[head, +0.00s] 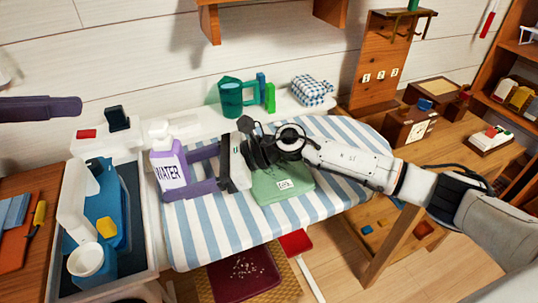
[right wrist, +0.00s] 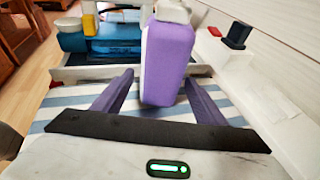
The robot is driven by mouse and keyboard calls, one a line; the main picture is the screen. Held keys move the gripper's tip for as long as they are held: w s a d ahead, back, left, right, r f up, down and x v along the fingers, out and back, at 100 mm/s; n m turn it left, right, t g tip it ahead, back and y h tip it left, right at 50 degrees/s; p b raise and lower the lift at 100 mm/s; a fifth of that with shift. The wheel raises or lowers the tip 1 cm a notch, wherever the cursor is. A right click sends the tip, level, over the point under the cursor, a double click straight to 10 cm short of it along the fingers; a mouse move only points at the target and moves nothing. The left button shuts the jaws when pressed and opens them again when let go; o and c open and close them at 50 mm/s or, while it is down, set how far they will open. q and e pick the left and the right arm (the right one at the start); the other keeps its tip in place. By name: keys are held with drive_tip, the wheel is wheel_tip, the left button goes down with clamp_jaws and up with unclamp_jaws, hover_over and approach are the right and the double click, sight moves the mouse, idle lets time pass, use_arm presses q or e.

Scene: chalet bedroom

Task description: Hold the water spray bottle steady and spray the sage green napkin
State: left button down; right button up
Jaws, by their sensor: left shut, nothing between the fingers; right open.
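The water spray bottle (head: 170,165) is purple with a white top and a label reading WATER. It stands upright at the left end of the striped board. My right gripper (head: 188,173) is open, with its purple fingers reaching toward the bottle from the right. In the right wrist view the bottle (right wrist: 168,62) shows between the two spread fingers (right wrist: 157,86), with a gap on each side. The sage green napkin (head: 268,188) lies flat on the board, labelled, partly hidden by my right wrist. My left gripper (head: 78,106) is shut and empty at the left edge, away from the bottle.
The striped board (head: 220,235) has bare cloth in front. A green watering can (head: 231,98) and a checked cloth (head: 312,90) stand on the white shelf behind. A tray with a blue container (head: 100,205) is left of the board. A wooden desk (head: 470,155) is at right.

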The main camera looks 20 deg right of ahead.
drive_tip(key=v, duration=1.1)
drive_tip(key=shift+s+d+r, duration=0.1)
drive_tip(key=shift+s+d, duration=0.1)
drive_tip(key=shift+d, duration=0.15)
